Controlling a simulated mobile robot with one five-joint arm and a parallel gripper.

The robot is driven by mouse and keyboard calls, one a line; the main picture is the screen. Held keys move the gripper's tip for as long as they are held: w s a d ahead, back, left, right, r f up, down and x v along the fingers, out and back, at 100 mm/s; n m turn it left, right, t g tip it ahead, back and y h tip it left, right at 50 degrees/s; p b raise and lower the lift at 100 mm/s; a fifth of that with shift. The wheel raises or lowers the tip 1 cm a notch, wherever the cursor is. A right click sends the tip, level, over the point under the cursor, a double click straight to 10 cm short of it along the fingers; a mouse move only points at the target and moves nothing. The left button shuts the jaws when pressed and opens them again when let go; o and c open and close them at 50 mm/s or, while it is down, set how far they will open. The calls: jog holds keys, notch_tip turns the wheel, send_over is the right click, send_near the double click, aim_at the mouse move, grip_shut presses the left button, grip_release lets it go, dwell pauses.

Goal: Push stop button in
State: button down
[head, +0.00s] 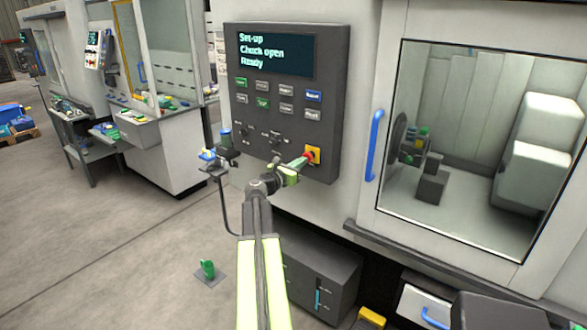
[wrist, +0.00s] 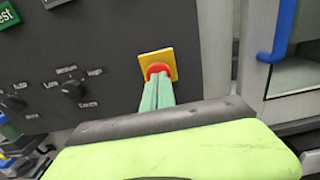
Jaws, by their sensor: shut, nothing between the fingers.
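The stop button (head: 308,157) is red and sits on a square yellow plate (head: 315,152) at the lower right of the dark control panel. In the wrist view the red button (wrist: 158,68) shows just past my fingertips, with its yellow plate (wrist: 163,56) behind it. My gripper (head: 301,162) is shut and empty, its green fingers pointing at the button. In the wrist view the fingertips (wrist: 158,78) overlap the lower part of the button. I cannot tell whether they touch it, nor how far in the button is.
The panel (head: 235,60) has a screen reading "Set-up, Check open, Ready", several keys, and knobs (wrist: 74,89) left of the button. A blue door handle (head: 375,145) and a window stand to the right. A small stand with a blue-topped item (head: 225,136) is left of my arm.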

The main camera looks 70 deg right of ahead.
jog(key=shift+d, duration=0.25)
jog(key=shift+s+d+r, duration=0.15)
jog(key=shift+s+d, duration=0.05)
jog(key=shift+d, duration=0.2)
jog(key=shift+s+d+r, duration=0.1)
jog(key=shift+s+d, duration=0.05)
jog(key=shift+d, duration=0.25)
jog(key=v, duration=1.4)
jog(key=shift+w+a, duration=0.25)
jog(key=shift+a, duration=0.05)
